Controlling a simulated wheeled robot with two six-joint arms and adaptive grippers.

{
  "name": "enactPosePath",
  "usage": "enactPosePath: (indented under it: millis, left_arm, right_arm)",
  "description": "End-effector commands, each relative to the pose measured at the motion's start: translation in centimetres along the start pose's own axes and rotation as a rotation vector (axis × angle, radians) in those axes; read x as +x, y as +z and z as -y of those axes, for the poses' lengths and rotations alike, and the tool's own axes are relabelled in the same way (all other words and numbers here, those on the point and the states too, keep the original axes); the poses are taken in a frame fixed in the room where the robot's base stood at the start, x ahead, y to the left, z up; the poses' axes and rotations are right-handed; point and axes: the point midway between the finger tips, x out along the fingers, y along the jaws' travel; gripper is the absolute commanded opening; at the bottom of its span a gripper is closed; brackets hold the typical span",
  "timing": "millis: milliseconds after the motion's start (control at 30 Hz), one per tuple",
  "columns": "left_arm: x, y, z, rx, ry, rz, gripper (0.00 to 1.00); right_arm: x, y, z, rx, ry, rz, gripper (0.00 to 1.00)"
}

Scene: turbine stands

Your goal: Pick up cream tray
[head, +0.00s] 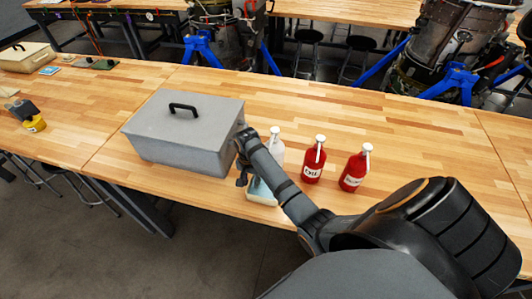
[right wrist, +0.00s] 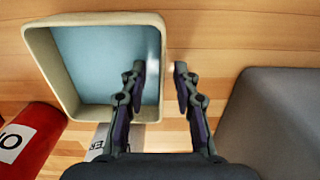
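The cream tray (head: 262,200) has a pale blue inside and sits on the wooden table near its front edge, partly hidden behind my right arm in the head view. In the right wrist view the cream tray (right wrist: 42,55) fills the upper left. My right gripper (head: 243,181) is at the tray's left side. In the right wrist view the right gripper (right wrist: 164,72) is open, with one finger over the tray's inside and the other outside its rim. The rim shows between the fingers with gaps. My left gripper is not in view.
A grey toolbox (head: 190,130) with a black handle stands close left of the gripper. A white bottle (head: 275,148) and two red bottles, one marked OIL (head: 313,160) and another (head: 354,170), stand right of the tray. The table behind them is clear.

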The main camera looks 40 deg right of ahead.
Motion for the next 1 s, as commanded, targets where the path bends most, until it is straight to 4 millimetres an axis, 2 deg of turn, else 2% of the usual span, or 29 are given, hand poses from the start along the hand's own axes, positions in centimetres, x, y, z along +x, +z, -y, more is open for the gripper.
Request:
enactPosePath:
  millis: [33,100,200,433,600,1000]
  left_arm:
    - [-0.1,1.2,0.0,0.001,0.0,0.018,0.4]
    - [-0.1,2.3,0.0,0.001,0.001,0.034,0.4]
    - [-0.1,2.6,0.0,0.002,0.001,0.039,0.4]
    - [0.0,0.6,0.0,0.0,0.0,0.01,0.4]
    - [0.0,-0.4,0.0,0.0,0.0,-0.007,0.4]
    - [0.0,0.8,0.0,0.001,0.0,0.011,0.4]
  right_arm:
    - [0.1,0.0,0.0,0.0,0.0,0.0,0.3]
    - [0.2,0.0,0.0,0.0,-0.001,-0.001,0.3]
    - [0.2,0.0,0.0,-0.001,-0.001,-0.001,0.3]
    - [0.2,0.0,0.0,-0.001,-0.001,-0.001,0.0]
    - [0.2,0.0,0.0,-0.001,-0.001,-0.001,0.0]
    - [0.2,0.0,0.0,-0.001,-0.001,-0.001,0.0]
